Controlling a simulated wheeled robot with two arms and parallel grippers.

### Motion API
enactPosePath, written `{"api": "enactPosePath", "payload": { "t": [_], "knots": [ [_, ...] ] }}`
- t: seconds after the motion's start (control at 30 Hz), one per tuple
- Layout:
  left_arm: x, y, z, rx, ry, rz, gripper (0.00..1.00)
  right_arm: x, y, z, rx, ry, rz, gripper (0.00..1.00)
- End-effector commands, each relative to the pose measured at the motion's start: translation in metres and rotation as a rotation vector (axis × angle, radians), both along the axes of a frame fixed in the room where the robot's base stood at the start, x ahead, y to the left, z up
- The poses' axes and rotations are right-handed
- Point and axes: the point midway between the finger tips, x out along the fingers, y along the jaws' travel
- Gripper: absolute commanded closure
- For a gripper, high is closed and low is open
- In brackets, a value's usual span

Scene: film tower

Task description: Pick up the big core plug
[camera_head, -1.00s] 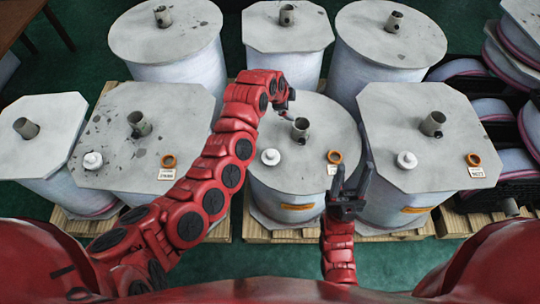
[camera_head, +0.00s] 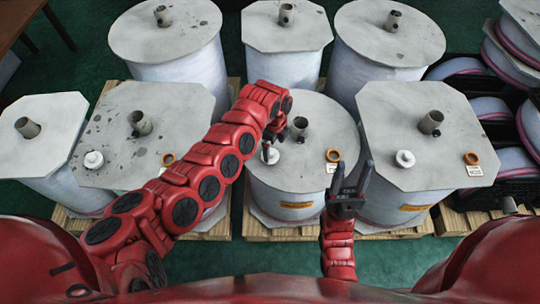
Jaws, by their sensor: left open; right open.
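White knobbed plugs lie on the lids of the front drums: one on the spotted drum (camera_head: 93,160), one on the middle drum (camera_head: 270,156), one on the right drum (camera_head: 404,158). I cannot tell for certain which is the big core plug. My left gripper (camera_head: 270,147) is open, pointing down at the middle drum's plug and partly hiding it. I cannot tell whether it touches the plug. My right gripper (camera_head: 352,172) is open and empty, fingers up, in front of the gap between the middle and right drums.
Grey metal core tubes stick up from the lids, one (camera_head: 299,127) close beside my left gripper. Orange rings lie on the lids, such as one (camera_head: 333,155) on the middle drum. More drums (camera_head: 288,30) stand behind. Reels are stacked in black crates (camera_head: 497,190) at right.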

Motion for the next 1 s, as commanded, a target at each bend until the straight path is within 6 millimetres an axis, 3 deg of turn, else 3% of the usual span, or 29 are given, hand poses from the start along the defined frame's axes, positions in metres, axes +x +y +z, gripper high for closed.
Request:
{"api": "enactPosePath", "payload": {
  "t": [0.17,0.5,0.8,1.0],
  "knots": [
    [0.001,0.002,-0.01,0.0,-0.002,0.001,0.02,0.0,0.0,0.001,0.0,0.0,0.0,0.5],
    [0.005,0.014,-0.055,0.002,0.0,0.0,0.02,0.0,0.0,-0.001,0.0,0.0,0.0,0.5],
    [0.005,0.014,-0.058,0.0,0.0,0.003,0.02,0.0,0.0,-0.001,0.0,0.0,0.0,0.5],
    [0.005,0.014,-0.058,-0.001,-0.001,0.003,0.38,0.0,0.0,-0.001,0.0,0.0,0.0,0.5]
  ]
}}
